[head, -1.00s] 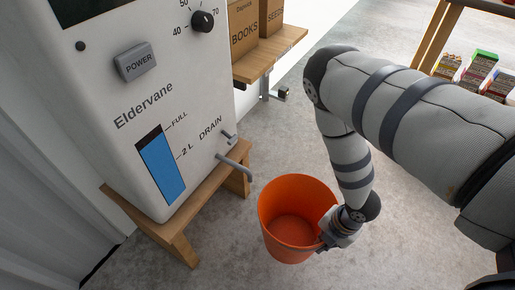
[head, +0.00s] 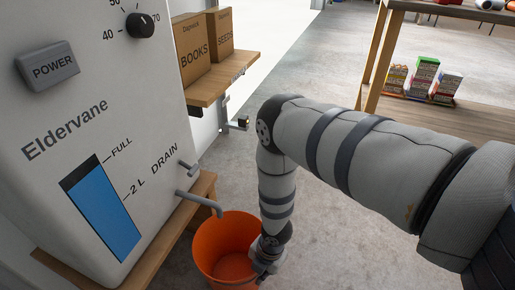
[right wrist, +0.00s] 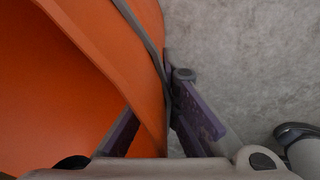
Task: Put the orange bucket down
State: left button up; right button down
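The orange bucket (head: 226,243) is at the lower middle of the head view, upright and open at the top. Its lower part is cut off by the frame edge, so I cannot tell whether it touches the floor. My right gripper (head: 266,256) is at the bucket's right rim. In the right wrist view, the bucket's wall (right wrist: 60,110) passes between the two fingers of my right gripper (right wrist: 155,125), one inside and one outside, and they grip it. A grey handle strip runs along the wall there. My left gripper is not in view.
The white Eldervane tank (head: 90,130) stands on a wooden stand (head: 150,240) at left. Its drain pipe (head: 200,202) ends close to the bucket's rim. A wooden shelf (head: 225,84) holds boxes behind. Grey concrete floor (head: 345,235) is clear to the right, below a wooden shelf unit.

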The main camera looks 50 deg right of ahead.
jog(key=shift+w, duration=0.15)
jog(key=c, duration=2.3)
grip_release()
jog(key=shift+f, duration=0.15)
jog(key=o, duration=0.5)
